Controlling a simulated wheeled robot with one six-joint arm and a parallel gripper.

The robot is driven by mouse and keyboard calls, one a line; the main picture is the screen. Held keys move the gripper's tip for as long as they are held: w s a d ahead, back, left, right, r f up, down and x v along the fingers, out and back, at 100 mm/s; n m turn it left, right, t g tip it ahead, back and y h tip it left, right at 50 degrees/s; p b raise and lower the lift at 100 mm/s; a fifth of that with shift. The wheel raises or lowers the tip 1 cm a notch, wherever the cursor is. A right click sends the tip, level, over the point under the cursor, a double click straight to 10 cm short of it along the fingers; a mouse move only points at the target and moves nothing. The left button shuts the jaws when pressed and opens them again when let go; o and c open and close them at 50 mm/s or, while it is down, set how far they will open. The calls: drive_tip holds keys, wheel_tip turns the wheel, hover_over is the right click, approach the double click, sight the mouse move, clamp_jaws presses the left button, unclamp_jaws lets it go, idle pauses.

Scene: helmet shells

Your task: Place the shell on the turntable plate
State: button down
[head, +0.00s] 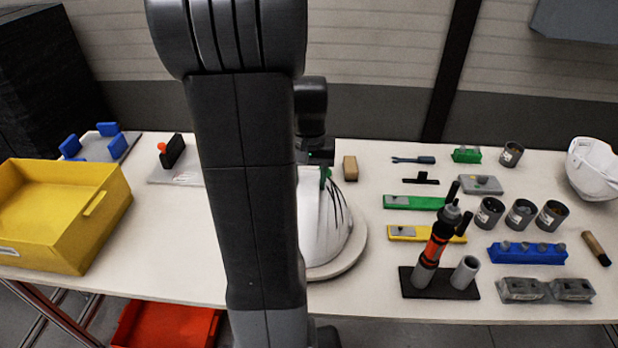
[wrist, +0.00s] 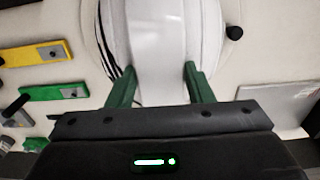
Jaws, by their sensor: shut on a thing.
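The white helmet shell (head: 318,225) with dark stripes is at the middle of the table in the head view, partly hidden behind my arm. It stands on or just over the round pale turntable plate (head: 350,258); I cannot tell whether they touch. My gripper (head: 326,173) is at the shell's upper back part. In the wrist view the green fingers of my gripper (wrist: 155,82) are shut on the white shell (wrist: 160,45), one finger on each side. The plate's left side is hidden by my arm.
A yellow bin (head: 65,215) stands at the left. A torch-like tool on a black stand (head: 440,285), a yellow block (head: 420,234) and a green block (head: 413,202) are right of the plate. Another white helmet (head: 595,168) is at the far right.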

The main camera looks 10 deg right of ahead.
drive_tip(key=c, duration=0.7)
unclamp_jaws()
drive_tip(key=shift+f, duration=0.15)
wheel_tip(320, 180, up, 12)
drive_tip(key=shift+r, duration=0.2)
drive_tip(key=shift+o, duration=0.5)
